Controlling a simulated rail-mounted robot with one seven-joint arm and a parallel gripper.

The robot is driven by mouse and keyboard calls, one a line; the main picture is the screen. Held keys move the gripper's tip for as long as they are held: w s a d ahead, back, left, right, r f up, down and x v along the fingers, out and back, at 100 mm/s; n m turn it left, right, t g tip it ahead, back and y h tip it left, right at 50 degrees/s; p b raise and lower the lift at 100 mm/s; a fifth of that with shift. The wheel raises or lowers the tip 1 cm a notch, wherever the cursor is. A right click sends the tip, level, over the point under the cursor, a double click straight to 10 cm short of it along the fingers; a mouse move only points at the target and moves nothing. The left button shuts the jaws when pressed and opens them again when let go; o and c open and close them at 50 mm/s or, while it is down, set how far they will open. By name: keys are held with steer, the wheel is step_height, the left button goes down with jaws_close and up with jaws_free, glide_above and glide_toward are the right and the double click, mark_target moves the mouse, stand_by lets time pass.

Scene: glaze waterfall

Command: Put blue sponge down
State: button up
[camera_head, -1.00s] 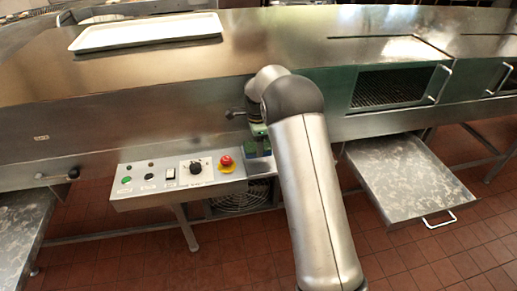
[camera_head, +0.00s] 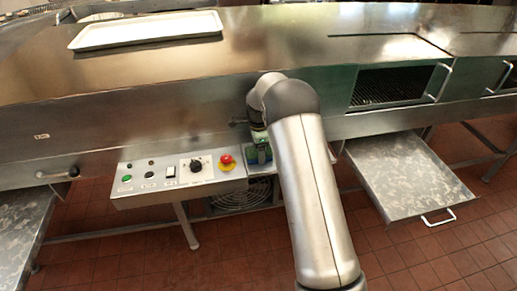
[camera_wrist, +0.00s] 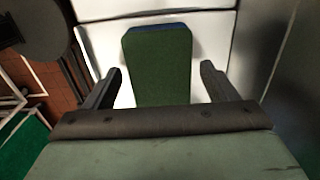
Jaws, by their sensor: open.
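The sponge (camera_wrist: 158,66) shows in the wrist view as a block with a dark green face and a thin blue edge at its far end. It lies against a pale white surface (camera_wrist: 215,50). My gripper (camera_wrist: 162,78) is open, with one finger on each side of the sponge and a visible gap on both sides. In the head view my gripper is at the right end of the control panel (camera_head: 140,186), mostly hidden by my arm. Whether the sponge rests fully on the surface cannot be told.
The panel carries a red emergency button (camera_head: 226,160) and a black knob (camera_head: 195,166) left of my gripper. A pulled-out metal tray (camera_head: 400,175) is to the right. A white tray (camera_head: 150,30) lies on the steel machine top (camera_head: 280,40).

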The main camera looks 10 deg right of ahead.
step_height(320, 180, up, 12)
steer(key=s+r+n, duration=0.5)
steer(key=s+r, duration=0.1)
steer(key=s, duration=0.4)
steer(key=s+f+n, duration=0.2)
steer(key=s+n, duration=0.4)
steer(key=s, duration=0.9)
steer(key=s+f+n, duration=0.1)
steer(key=s+n, duration=0.6)
steer(key=s, duration=0.8)
steer(key=shift+s+a+f+b, duration=0.35)
steer(key=shift+b, duration=0.05)
